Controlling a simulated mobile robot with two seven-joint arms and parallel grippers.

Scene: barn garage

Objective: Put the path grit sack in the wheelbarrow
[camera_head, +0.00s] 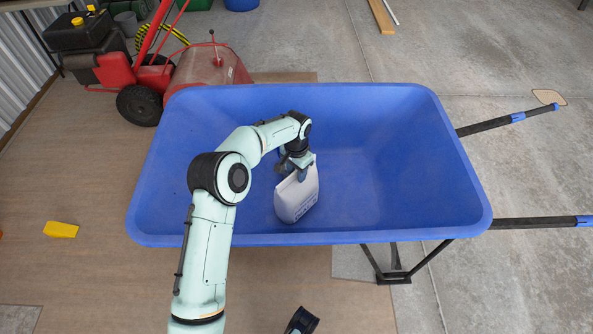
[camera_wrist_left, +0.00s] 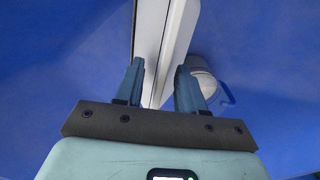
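The path grit sack (camera_head: 297,198) is pale grey-white with dark print low on its front. It is inside the blue wheelbarrow tray (camera_head: 405,180), near the middle, slightly tilted. I cannot tell whether its base touches the tray floor. My left gripper (camera_head: 301,172) reaches down into the tray from above, at the sack's top. In the left wrist view the fingers (camera_wrist_left: 159,80) lie on both sides of the sack's pale upper edge (camera_wrist_left: 165,35) and appear closed on it.
A red machine with black wheels (camera_head: 205,66) stands behind the tray at the left. The wheelbarrow handles (camera_head: 515,118) stick out to the right. A yellow block (camera_head: 61,230) lies on the floor at left. A plank (camera_head: 381,16) lies at the back.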

